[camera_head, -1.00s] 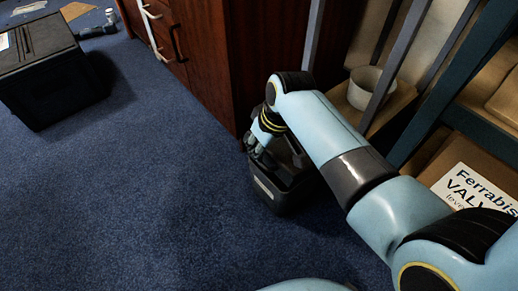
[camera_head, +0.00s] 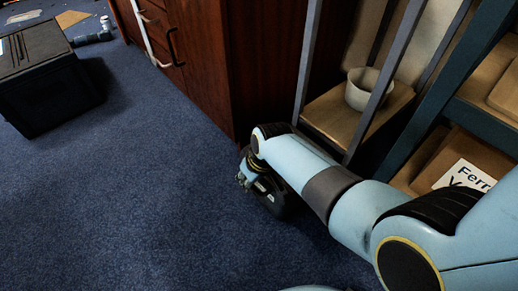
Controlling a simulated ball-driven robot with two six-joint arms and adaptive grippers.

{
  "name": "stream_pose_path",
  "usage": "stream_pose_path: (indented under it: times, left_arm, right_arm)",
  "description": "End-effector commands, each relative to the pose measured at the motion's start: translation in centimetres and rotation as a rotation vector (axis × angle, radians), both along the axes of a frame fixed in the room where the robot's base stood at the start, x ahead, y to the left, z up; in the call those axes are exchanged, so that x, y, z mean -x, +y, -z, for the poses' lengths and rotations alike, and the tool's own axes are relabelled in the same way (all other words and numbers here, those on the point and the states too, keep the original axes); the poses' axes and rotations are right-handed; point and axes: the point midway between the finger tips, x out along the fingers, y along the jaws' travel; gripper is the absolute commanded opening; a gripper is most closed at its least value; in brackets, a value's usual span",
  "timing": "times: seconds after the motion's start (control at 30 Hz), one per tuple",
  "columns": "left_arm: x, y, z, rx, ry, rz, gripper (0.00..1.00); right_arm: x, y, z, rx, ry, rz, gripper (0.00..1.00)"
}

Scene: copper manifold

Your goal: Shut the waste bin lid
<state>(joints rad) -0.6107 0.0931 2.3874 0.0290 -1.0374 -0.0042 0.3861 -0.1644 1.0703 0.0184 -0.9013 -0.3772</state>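My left gripper is not in view.
A metal-framed shelf (camera_head: 330,112) with a white bowl (camera_head: 362,90) is at the right. A large black box (camera_head: 45,85) sits at upper left. The carpet (camera_head: 130,210) at left is clear.

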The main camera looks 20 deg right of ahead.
Motion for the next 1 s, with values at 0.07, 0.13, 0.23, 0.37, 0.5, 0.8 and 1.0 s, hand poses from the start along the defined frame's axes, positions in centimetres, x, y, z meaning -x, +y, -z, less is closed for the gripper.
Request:
stream_pose_path:
  times: [0.07,0.13,0.23,0.37,0.5,0.8,1.0]
  left_arm:
    - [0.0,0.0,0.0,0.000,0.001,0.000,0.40]
    - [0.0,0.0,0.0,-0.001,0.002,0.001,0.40]
    - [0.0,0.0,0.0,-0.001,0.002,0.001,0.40]
    - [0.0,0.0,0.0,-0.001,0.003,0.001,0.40]
    - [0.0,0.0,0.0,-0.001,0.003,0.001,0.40]
    - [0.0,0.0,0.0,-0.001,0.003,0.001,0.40]
    - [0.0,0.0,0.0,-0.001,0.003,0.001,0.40]
  right_arm:
    - [0.2,0.0,0.1,0.000,0.005,-0.001,0.00]
    - [0.2,0.0,0.1,0.000,0.005,-0.001,0.00]
    - [0.3,0.0,0.1,0.000,0.006,-0.001,0.00]
    - [0.4,-0.1,-0.5,0.000,0.004,-0.001,0.00]
    - [2.0,-1.4,-0.9,0.004,0.005,0.000,0.00]
    - [7.7,-5.5,-1.0,0.003,0.004,0.000,0.00]
    - [9.7,-6.9,-1.1,0.001,0.003,0.000,0.00]
